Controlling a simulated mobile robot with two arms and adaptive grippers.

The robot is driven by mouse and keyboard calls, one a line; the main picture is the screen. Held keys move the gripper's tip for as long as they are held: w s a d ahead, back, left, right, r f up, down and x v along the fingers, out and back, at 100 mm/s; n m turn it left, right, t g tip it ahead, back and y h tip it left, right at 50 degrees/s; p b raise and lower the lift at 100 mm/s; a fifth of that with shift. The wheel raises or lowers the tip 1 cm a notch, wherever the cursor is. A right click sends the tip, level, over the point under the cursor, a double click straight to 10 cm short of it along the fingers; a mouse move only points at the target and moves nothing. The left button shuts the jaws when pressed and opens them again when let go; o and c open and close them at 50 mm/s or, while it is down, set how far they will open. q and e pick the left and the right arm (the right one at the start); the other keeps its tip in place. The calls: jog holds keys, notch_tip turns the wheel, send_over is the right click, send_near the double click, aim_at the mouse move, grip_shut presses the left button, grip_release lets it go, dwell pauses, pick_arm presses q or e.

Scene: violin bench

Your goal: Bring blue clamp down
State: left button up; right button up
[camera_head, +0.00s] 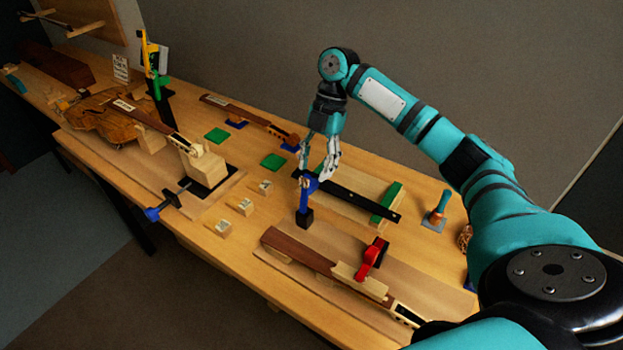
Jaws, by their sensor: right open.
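A blue clamp (305,203) stands upright by the left end of a black bar (352,197), with a dark block at its foot. My right gripper (315,172) points down just above and behind the clamp's top, with its pale fingers apart. The fingertips overlap the clamp's top in the picture, and I cannot tell whether they touch it. Another clamp with a blue end (153,214) is at the bench's front edge on the left. My left gripper is not in view.
A neck piece with a red clamp (371,258) lies in front. Several small wooden blocks and a violin body (107,122) are left.

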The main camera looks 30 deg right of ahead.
aim_at(311, 183)
jog(key=x, duration=0.2)
jog(key=shift+s+a+f, duration=0.2)
jog(key=shift+f, duration=0.1)
jog(key=shift+p+x, duration=0.3)
jog(key=shift+x, duration=0.5)
jog(key=shift+w, duration=0.1)
jog(key=c, duration=0.5)
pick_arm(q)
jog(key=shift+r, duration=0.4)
pick_arm(e)
grip_shut()
